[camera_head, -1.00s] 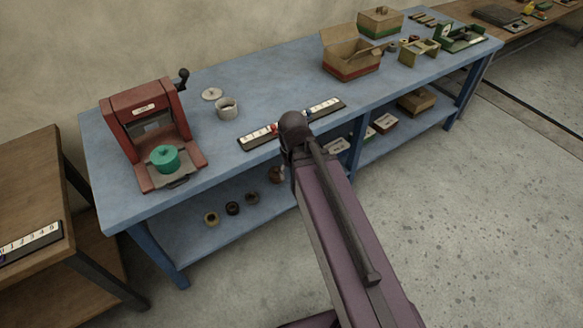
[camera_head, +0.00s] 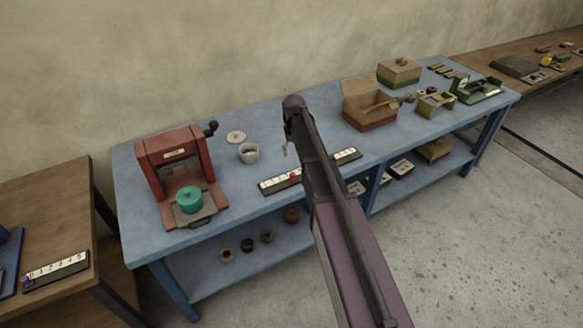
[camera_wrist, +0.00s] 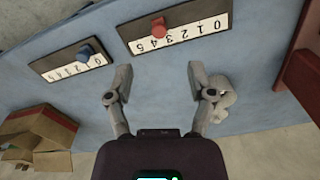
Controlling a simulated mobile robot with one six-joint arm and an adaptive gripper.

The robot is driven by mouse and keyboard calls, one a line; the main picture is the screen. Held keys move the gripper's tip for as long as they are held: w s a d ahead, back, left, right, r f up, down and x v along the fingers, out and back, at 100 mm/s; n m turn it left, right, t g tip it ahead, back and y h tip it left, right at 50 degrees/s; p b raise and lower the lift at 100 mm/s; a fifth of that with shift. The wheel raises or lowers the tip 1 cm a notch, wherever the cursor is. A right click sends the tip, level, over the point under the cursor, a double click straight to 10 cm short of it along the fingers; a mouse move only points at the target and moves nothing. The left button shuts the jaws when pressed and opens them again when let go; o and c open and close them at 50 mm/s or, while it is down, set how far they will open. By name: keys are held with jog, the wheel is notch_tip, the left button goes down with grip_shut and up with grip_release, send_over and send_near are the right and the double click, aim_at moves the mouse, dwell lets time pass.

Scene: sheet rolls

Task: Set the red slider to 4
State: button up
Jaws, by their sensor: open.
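The red slider (camera_wrist: 158,28) is a small red knob on a dark strip with a white number scale (camera_wrist: 182,34). In the wrist view the scale is upside down, with 0 at the right and 5 at the left. The knob stands near the 3 and 4; its exact mark is hard to tell. The red slider also shows in the head view (camera_head: 296,176), left of my arm. My gripper (camera_wrist: 158,72) is open and empty, its fingers spread below the scale in the wrist view and apart from the knob. In the head view my arm mostly hides the gripper.
A second strip with a blue slider (camera_wrist: 87,50) lies beside it. A white pot (camera_head: 249,153), a red press (camera_head: 176,170) with a green pot (camera_head: 190,200), and an open carton (camera_head: 369,108) stand on the blue bench (camera_head: 290,115). Bare bench surrounds the strips.

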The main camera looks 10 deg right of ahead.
aim_at(293, 174)
jog(key=w, duration=0.2)
jog(key=shift+w+d+r, duration=0.1)
jog(key=shift+w+r, duration=0.2)
jog(key=shift+r, duration=0.05)
jog(key=shift+s, duration=0.1)
jog(key=shift+f, duration=0.2)
notch_tip(293, 174, down, 13)
jog(key=b, duration=1.3)
jog(key=shift+f, duration=0.2)
